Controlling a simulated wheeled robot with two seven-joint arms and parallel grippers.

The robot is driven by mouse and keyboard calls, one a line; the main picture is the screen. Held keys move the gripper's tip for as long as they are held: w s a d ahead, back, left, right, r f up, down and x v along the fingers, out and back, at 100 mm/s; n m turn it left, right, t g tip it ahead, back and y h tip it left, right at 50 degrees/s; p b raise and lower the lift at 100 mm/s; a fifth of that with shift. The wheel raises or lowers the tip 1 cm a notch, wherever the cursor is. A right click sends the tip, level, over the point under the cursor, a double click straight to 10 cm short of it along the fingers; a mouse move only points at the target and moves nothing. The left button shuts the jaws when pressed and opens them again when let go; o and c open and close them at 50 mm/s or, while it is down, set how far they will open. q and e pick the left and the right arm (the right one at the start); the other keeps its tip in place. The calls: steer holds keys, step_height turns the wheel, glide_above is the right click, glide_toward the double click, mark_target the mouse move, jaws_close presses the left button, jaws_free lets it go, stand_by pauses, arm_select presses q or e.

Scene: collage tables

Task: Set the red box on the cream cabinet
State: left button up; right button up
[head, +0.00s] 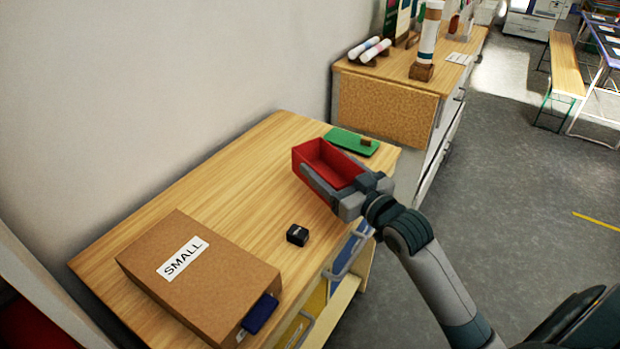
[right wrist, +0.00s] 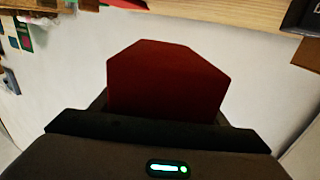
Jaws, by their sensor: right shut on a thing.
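The red box (head: 318,160) is an open-topped tray with a hollow inside. It is over the far right part of the wooden top (head: 215,185) of the near cabinet, beside the green board. My right gripper (head: 338,190) is shut on the near side of the red box. The red box also shows in the right wrist view (right wrist: 165,80), between my fingers. I cannot tell whether its underside touches the top. A second cabinet with a pale, cream-looking side (head: 412,172) and a wooden top stands behind. My left gripper is not in view.
A brown box labelled SMALL (head: 215,275), a small black block (head: 297,235) and a green board (head: 351,142) lie on the near top. Rolls (head: 370,50) and a standing tube (head: 429,35) occupy the far top. A bench (head: 566,65) stands at the right.

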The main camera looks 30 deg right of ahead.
steer(key=w+f, duration=0.2)
steer(key=w, duration=0.1)
steer(key=w+a, duration=0.1)
steer(key=shift+w+a+f, duration=0.1)
steer(key=shift+w+f, duration=0.2)
steer(key=shift+f, duration=0.1)
steer(key=shift+w, duration=0.1)
steer(key=shift+f, duration=0.15)
step_height(320, 180, down, 4)
steer(key=shift+r+p, duration=0.25)
steer(key=shift+p, duration=0.05)
steer(key=shift+f, duration=0.25)
steer(key=o, duration=1.1)
steer(key=shift+s, duration=0.4)
steer(key=s, duration=0.3)
steer(key=s+d+b, duration=0.1)
steer(key=s, duration=0.5)
steer(key=shift+s+d+b, duration=0.2)
steer(key=shift+s+b, duration=0.1)
steer(key=shift+s, duration=0.05)
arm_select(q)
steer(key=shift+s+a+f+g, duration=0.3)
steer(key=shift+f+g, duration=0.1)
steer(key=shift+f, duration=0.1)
arm_select(e)
steer(key=shift+s+d, duration=0.1)
steer(key=shift+s, duration=0.65)
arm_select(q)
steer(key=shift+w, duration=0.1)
